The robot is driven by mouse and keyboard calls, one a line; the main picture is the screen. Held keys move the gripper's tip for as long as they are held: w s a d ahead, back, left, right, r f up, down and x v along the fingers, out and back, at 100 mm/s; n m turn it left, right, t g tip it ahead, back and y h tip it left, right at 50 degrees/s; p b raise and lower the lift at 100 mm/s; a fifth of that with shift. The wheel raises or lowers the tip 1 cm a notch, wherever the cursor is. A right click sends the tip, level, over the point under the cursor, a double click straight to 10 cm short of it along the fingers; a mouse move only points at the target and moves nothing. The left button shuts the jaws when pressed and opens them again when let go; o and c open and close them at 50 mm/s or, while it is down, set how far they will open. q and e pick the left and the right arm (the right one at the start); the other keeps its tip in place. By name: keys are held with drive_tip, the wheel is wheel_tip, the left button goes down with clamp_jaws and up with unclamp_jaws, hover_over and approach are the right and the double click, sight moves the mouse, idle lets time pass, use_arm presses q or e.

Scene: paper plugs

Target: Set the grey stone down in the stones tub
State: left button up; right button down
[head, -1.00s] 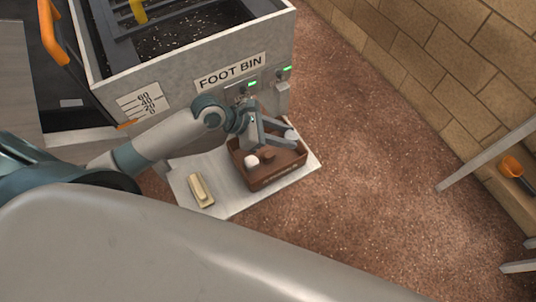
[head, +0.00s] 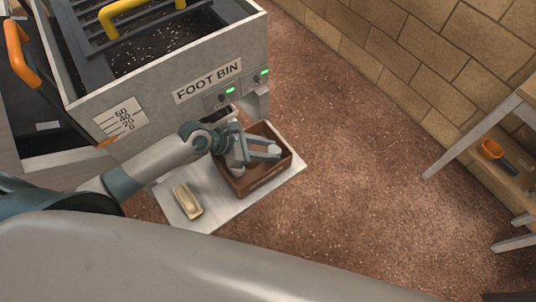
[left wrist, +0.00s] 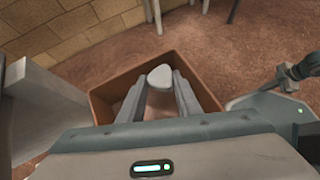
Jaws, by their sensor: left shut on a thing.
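The stones tub is a brown open box (head: 262,184) on a pale board below the foot bin. It also shows in the left wrist view (left wrist: 99,107) around my fingers. My left gripper (head: 277,151) is over the tub, its fingers reaching down inside the rim. In the left wrist view the gripper (left wrist: 160,95) is shut on the pale grey stone (left wrist: 159,76), held between the fingertips. I cannot tell whether the stone touches the tub floor. The tub's contents are mostly hidden by my gripper.
The pale board (head: 215,218) also carries a cream block (head: 187,200) left of the tub. The foot bin (head: 170,100) stands right behind. A bench (head: 500,125) with an orange scoop (head: 491,149) is at the right. The floor between is clear.

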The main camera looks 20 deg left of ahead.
use_arm(q)
wheel_tip(320, 180, down, 3)
drive_tip(key=shift+r, duration=0.15)
drive_tip(key=shift+f, duration=0.5)
use_arm(e)
drive_tip(key=shift+w+a+r, duration=0.1)
drive_tip(key=shift+w+a, duration=0.2)
drive_tip(key=shift+w, duration=0.4)
use_arm(q)
drive_tip(key=shift+f, duration=0.1)
drive_tip(key=o, duration=0.8)
use_arm(e)
drive_tip(key=shift+s, duration=0.25)
drive_tip(key=shift+s, duration=0.1)
